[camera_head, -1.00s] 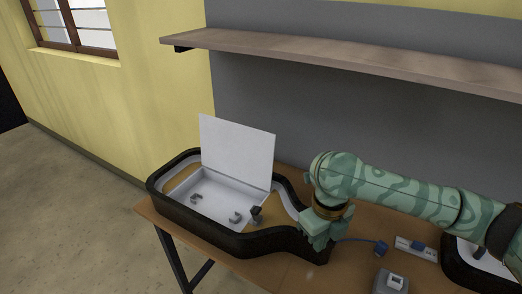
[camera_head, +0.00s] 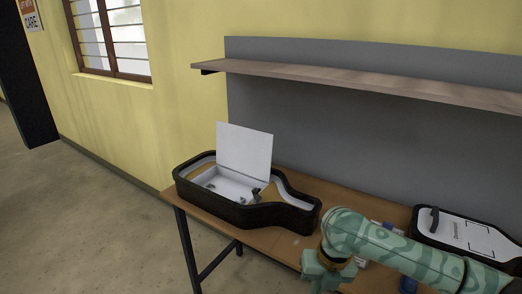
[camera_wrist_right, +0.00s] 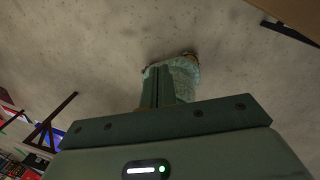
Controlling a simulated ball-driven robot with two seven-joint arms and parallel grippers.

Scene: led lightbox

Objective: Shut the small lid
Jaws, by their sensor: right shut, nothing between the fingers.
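A white lid (camera_head: 244,149) stands upright, open, at the back edge of a white compartment (camera_head: 226,187) in a black-rimmed case (camera_head: 250,216) on the table. Small grey parts lie in the compartment, and a dark knob-like part (camera_head: 256,193) stands at its right. My right gripper (camera_head: 326,276) is at the table's front edge, right of and nearer than the case, apart from the lid. In the right wrist view its fingers (camera_wrist_right: 158,85) are together and empty, with floor behind them. My left gripper is not in view.
A second black-rimmed case (camera_head: 467,234) with a white panel is at the right of the wooden table (camera_head: 200,208). Small items between the cases are partly hidden by my right arm. A shelf (camera_head: 370,83) hangs above on the grey back panel.

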